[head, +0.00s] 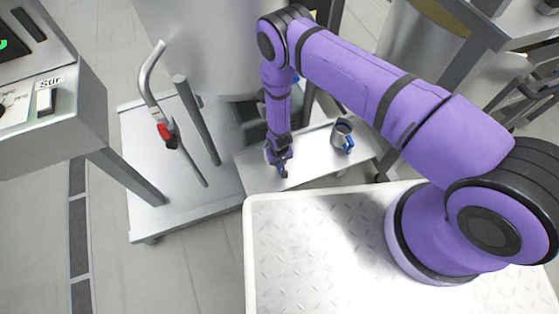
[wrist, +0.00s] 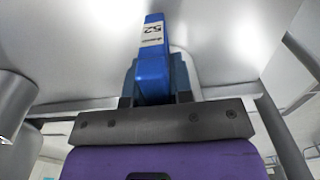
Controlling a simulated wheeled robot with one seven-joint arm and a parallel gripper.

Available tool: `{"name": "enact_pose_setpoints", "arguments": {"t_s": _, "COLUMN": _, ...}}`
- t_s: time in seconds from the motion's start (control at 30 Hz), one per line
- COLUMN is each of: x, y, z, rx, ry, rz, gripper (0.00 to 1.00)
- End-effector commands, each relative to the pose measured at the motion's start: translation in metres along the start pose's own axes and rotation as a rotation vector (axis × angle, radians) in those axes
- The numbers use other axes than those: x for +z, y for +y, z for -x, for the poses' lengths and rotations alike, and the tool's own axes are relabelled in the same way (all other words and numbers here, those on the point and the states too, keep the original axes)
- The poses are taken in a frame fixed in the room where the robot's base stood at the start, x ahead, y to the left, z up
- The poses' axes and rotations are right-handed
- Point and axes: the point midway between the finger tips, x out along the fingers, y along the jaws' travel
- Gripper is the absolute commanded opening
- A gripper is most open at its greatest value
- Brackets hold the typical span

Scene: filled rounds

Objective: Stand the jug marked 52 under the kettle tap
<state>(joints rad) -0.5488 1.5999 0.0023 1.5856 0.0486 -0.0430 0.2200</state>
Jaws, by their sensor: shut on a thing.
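My gripper (head: 281,170) is low over the steel shelf (head: 262,182) beside the kettle. In the wrist view my gripper (wrist: 153,90) is shut on the blue handle of the jug marked 52 (wrist: 152,62); its label faces the camera. Most of that jug's body is hidden, and I cannot tell whether it touches the shelf. The large steel kettle (head: 200,40) stands behind. A tap with a red part (head: 164,131) hangs at the kettle's left, above a low steel platform (head: 150,205).
A second steel jug (head: 342,131) with a blue handle stands on the shelf, right of my gripper. A slanted steel bar (head: 195,120) lies between the tap and my gripper. A control panel marked Stir (head: 48,88) stands at the left. My tread-plate deck is in front.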

Motion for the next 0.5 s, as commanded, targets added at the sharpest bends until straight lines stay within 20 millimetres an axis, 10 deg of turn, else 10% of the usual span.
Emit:
{"name": "enact_pose_setpoints", "arguments": {"t_s": 0.2, "x": -0.0002, "y": 0.0, "z": 0.0003, "rx": 0.0, "ry": 0.0, "rz": 0.0, "gripper": 0.0}}
{"name": "enact_pose_setpoints", "arguments": {"t_s": 0.23, "x": -0.0002, "y": 0.0, "z": 0.0003, "rx": 0.0, "ry": 0.0, "rz": 0.0, "gripper": 0.26}}
{"name": "enact_pose_setpoints", "arguments": {"t_s": 0.33, "x": -0.0002, "y": -0.0001, "z": 0.0003, "rx": 0.0, "ry": 0.0, "rz": 0.0, "gripper": 0.49}}
{"name": "enact_pose_setpoints", "arguments": {"t_s": 0.5, "x": -0.0002, "y": -0.0001, "z": 0.0003, "rx": 0.0, "ry": 0.0, "rz": 0.0, "gripper": 0.51}}
